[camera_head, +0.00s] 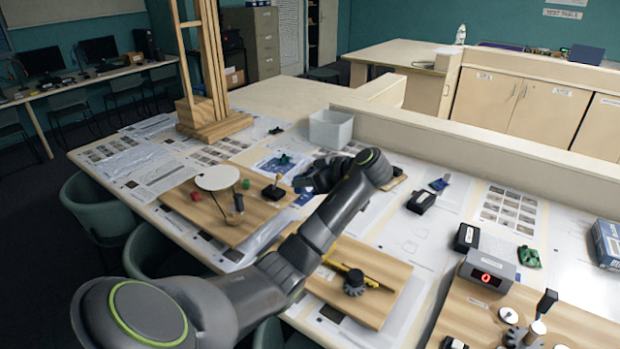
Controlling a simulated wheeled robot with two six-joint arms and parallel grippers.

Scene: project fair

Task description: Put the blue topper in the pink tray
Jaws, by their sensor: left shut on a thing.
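My left arm comes in from the lower left. Its dark gripper (305,182) is over the table, just right of a wooden board with a white disc. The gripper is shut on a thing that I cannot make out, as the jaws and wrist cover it. A blue patch shows just below the jaws; I cannot tell if it is the topper or print on a sheet. A small dark blue item (439,184) lies farther right on the table. I see no pink tray. My right gripper is not in view.
The board (190,205) holds a white disc (217,177) and small blocks. A clear grey bin (330,129) stands behind the gripper. Another board (385,305) holds a gear (354,282). A grey box with a red display (487,270) stands right. A low wooden partition runs behind.

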